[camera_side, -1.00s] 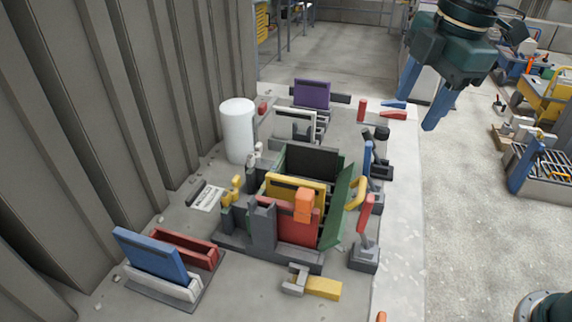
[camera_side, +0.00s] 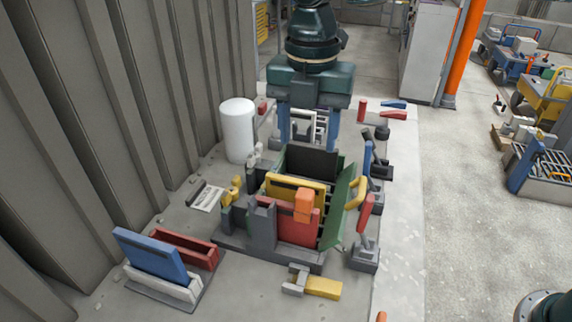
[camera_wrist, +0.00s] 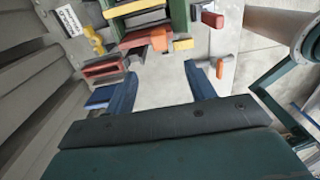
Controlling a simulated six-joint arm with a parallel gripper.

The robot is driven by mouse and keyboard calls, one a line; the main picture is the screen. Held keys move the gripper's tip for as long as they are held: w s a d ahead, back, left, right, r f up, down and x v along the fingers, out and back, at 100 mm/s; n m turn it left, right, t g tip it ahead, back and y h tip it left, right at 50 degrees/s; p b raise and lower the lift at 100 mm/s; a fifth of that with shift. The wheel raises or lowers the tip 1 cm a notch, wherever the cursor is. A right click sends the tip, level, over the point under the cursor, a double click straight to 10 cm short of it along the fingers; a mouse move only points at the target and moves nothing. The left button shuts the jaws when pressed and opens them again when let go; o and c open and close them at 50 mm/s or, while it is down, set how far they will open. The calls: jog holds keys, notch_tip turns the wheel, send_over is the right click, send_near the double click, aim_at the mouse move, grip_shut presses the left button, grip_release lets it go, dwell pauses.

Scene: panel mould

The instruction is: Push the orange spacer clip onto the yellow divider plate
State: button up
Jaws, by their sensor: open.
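The orange spacer clip (camera_side: 303,203) is a small block at the top edges of the upright plates in the mould, toward the right. It overlaps the yellow divider plate (camera_side: 283,188) and the red plate (camera_side: 290,226) in front; how far down it sits I cannot tell. The clip also shows in the wrist view (camera_wrist: 158,40). My gripper (camera_side: 308,132) points down behind the mould, with its blue fingers apart and empty, clear of the clip. In the wrist view its fingertips (camera_wrist: 162,76) are spread wide.
A green side panel (camera_side: 338,207) leans outward at the mould's right. Levers with red (camera_side: 366,213) and yellow handles stand beside it. A white cylinder (camera_side: 237,131) stands at the back left. A blue plate (camera_side: 149,254) stands in a rack at the front left.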

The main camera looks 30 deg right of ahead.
aim_at(305, 193)
jog(key=shift+f, duration=4.25)
jog(key=shift+f, duration=0.15)
jog(key=shift+w+f, duration=0.1)
jog(key=shift+f, duration=2.35)
jog(key=shift+c, duration=0.2)
jog(key=c, duration=1)
